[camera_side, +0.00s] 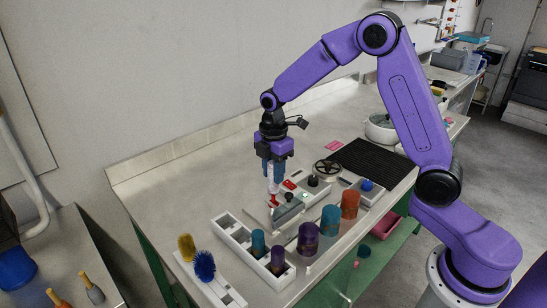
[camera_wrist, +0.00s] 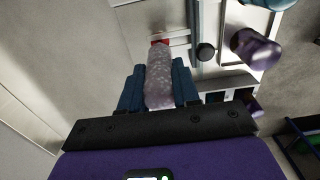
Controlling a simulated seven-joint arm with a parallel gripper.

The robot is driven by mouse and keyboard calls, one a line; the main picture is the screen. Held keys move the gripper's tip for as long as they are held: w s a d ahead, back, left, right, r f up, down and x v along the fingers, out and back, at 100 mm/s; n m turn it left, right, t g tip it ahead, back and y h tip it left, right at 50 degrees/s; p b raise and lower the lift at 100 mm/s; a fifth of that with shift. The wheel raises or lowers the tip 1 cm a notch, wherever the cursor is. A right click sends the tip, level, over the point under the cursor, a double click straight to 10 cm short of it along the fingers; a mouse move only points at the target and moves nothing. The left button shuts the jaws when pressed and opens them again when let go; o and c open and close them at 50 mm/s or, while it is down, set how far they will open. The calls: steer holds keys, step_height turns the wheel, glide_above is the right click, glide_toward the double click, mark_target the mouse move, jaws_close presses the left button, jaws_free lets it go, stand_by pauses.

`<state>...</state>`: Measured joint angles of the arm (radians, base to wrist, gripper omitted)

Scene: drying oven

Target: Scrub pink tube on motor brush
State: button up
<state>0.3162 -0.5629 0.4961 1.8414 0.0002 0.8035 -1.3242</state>
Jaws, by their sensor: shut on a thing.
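My gripper (camera_side: 273,177) points down over the bench, its teal fingers shut on a pale pinkish, speckled tube (camera_side: 274,188). In the wrist view the tube (camera_wrist: 160,76) lies between the two fingers. A red piece (camera_wrist: 159,41) shows at the tube's far end, and in the side view it is just above a grey block with a black knob (camera_side: 288,196). I cannot tell whether they touch. A yellow brush (camera_side: 187,246) and a blue brush (camera_side: 204,266) stand at the white rack on the lower left. I cannot tell which is the motor brush.
A white rack (camera_side: 228,228) and teal, purple and orange cylinders (camera_side: 350,204) stand in front of my gripper. A handwheel (camera_side: 328,168), black ribbed mat (camera_side: 368,160) and white round vessel (camera_side: 381,127) are on the right. The bench left of my gripper is clear.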

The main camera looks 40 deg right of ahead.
steer(key=shift+r, duration=3.65)
